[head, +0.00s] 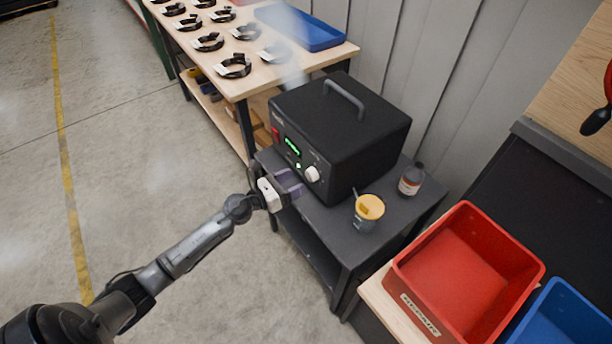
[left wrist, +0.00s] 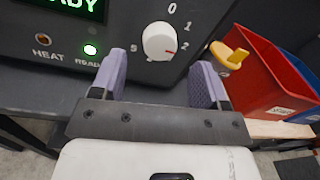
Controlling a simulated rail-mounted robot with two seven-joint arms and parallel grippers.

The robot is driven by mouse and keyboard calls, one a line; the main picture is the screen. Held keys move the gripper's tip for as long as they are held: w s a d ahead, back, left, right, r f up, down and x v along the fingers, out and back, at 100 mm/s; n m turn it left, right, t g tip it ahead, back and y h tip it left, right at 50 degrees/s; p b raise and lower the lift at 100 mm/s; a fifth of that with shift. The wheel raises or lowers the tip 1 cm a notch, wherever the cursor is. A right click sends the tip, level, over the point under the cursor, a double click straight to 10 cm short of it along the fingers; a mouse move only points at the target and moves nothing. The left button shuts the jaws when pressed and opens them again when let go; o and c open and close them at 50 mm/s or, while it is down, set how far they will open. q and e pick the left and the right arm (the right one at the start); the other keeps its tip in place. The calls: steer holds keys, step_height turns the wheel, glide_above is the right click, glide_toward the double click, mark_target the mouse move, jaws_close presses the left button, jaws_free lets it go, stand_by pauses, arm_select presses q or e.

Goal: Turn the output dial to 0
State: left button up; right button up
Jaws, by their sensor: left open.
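The output dial (head: 312,174) is a white round knob on the front of a black box (head: 340,130) with a top handle. In the left wrist view the dial (left wrist: 159,42) has a red mark on its right side, toward the printed 2. The 0 (left wrist: 172,8) is printed above it, with 1 between. My left gripper (head: 292,185) is open in front of the panel. In the left wrist view its two purple-grey fingers (left wrist: 157,78) stand either side below the dial, apart from it. My right gripper is not in view.
The box shows a lit green display (head: 292,145) and a green READY lamp (left wrist: 90,49). A red tote (head: 465,270) is at the right. Floor at the left is clear.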

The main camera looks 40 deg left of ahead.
mark_target(308, 175)
arm_select(q)
steer(key=shift+x, duration=2.3)
steer(key=shift+c, duration=0.4)
steer(key=c, duration=0.8)
steer(key=shift+c, duration=0.2)
